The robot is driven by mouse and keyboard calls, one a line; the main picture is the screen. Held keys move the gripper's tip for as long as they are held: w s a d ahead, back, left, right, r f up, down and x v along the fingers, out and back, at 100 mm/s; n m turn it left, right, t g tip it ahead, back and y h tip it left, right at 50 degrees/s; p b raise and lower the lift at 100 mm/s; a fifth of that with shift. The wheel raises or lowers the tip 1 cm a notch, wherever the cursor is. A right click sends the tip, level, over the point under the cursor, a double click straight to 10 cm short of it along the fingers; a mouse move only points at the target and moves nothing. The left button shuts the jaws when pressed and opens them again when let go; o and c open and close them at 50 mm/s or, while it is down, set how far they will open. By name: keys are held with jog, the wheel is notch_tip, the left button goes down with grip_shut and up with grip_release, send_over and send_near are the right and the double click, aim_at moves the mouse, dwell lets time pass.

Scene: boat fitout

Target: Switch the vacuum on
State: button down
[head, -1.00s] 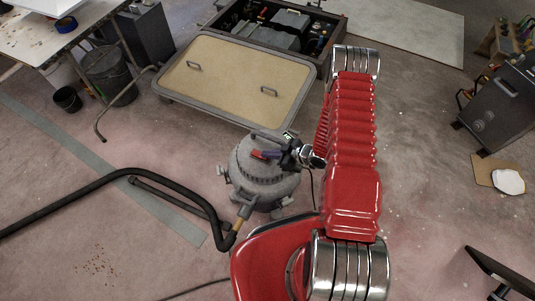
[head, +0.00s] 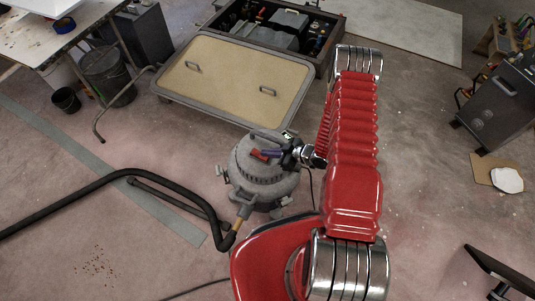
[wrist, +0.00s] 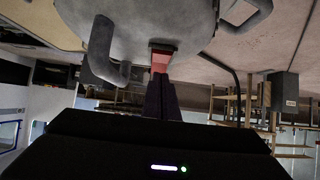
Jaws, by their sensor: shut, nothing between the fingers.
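The grey vacuum (head: 262,188) stands upright on the floor in the middle of the head view. Its red switch (head: 257,153) sits at the top, and also shows in a dark frame in the wrist view (wrist: 161,57). My gripper (head: 266,154) has purple fingers, which are shut and empty. The fingertips are right at the red switch; in the wrist view the closed fingers (wrist: 161,78) line up with it and overlap its edge. I cannot tell whether they press on it. The vacuum's handle (wrist: 104,50) is beside the fingers in the wrist view.
A black hose (head: 110,178) runs left from the vacuum, and a cable lies on the floor. A beige panel with two handles (head: 235,80) lies behind it, before an open box of parts (head: 275,28). A grey cabinet (head: 500,105) stands at right.

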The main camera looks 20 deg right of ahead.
dwell(0.3)
jog(key=shift+r, duration=0.85)
jog(key=f+v, duration=0.1)
jog(key=v, duration=0.9)
jog(key=shift+s+d, duration=0.5)
jog(key=shift+f, duration=0.1)
